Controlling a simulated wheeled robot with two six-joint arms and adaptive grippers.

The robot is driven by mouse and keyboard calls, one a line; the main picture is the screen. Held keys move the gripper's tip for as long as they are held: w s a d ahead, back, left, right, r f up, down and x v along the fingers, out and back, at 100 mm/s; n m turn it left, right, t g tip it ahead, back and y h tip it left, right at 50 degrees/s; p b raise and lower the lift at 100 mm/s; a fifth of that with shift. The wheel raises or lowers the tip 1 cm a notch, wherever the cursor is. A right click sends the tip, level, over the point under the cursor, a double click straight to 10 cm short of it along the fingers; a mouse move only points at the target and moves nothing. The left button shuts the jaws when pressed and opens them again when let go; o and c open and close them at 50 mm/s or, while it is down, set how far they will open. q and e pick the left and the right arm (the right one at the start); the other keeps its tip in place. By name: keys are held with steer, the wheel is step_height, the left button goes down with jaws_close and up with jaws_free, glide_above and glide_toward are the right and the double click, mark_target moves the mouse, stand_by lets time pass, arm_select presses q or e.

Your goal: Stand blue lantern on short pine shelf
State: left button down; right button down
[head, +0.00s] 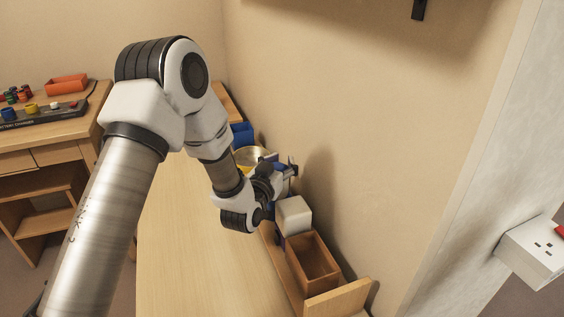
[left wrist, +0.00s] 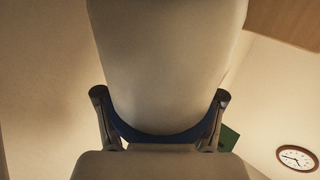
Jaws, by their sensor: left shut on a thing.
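My left gripper (head: 287,172) is beside the wall, above the back edge of the desk. In the left wrist view its two fingers (left wrist: 160,118) are shut on the blue lantern, which shows as a curved blue band (left wrist: 160,136) between them. A large pale shape fills the upper middle of that view; I cannot tell whether it is part of the lantern. In the head view the lantern is mostly hidden by my gripper and wrist. I cannot make out for certain which wooden piece along the wall is the short pine shelf. My right gripper is not in view.
A white block (head: 294,214) and an open wooden box (head: 314,262) stand along the wall just in front of my gripper. A yellow-rimmed bowl (head: 248,156) and a blue container (head: 242,134) stand behind it. The desk top (head: 190,250) is clear.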

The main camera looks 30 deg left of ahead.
arm_select(q)
steer(key=shift+c, duration=0.7)
jaws_free()
steer(key=shift+f, duration=0.2)
steer(key=shift+r, duration=0.1)
steer(key=shift+r, duration=0.25)
steer(key=s+d, duration=0.1)
steer(key=s, duration=1.1)
steer(key=shift+f+p, duration=0.15)
steer(key=shift+p, duration=0.2)
